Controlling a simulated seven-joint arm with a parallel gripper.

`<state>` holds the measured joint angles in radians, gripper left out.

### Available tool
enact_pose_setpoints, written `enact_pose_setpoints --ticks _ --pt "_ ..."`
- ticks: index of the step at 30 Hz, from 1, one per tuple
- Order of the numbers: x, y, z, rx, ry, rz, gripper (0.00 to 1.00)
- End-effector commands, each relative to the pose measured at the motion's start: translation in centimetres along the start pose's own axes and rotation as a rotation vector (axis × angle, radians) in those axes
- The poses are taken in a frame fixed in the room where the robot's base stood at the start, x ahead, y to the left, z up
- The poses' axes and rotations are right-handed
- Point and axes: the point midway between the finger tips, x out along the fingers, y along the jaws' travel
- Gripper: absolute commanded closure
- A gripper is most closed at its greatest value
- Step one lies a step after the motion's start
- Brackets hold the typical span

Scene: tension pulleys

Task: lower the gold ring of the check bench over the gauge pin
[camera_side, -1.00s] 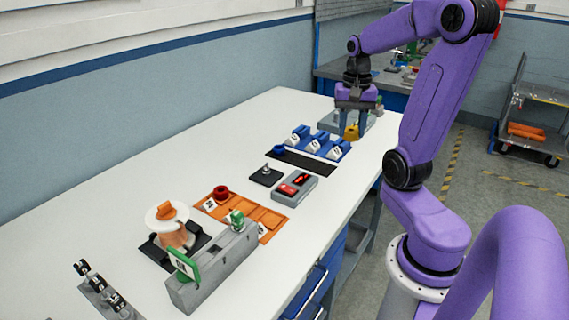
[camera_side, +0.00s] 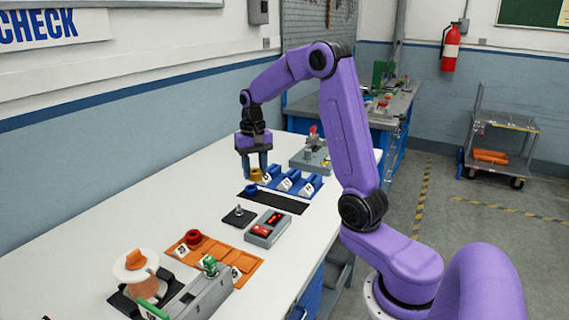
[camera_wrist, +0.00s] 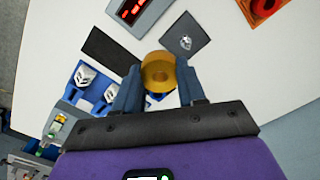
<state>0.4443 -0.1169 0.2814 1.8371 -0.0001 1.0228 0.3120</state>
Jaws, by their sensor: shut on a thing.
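My gripper (camera_side: 255,168) is shut on the gold ring (camera_side: 256,174) and holds it above the white bench, near the left end of the blue holders. The gauge pin (camera_side: 239,209) stands upright on a small dark square plate (camera_side: 246,220), nearer the side camera than the ring. In the wrist view the pin (camera_wrist: 186,42) shows beyond the ring, up and to the right. Ring and pin are apart.
Blue holders with white tags (camera_side: 289,182) stand near the ring, with a black strip (camera_side: 280,202) before them. A grey box with red displays (camera_side: 268,229) is beside the pin plate. Orange trays (camera_side: 213,254) hold a red ring (camera_side: 193,237).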

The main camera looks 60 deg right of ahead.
Motion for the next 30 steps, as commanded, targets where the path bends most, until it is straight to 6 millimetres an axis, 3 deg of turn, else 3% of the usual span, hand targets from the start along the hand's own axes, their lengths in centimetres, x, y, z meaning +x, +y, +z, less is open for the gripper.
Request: enact_pose_setpoints --ticks 3,9,30 --pt "1.4 -2.5 -1.3 -0.060 -0.003 0.001 0.92" --pt "2.6 -4.7 -2.3 -0.111 0.000 0.000 0.92" --pt "6.9 -4.9 -2.4 -0.116 0.000 0.000 0.92"
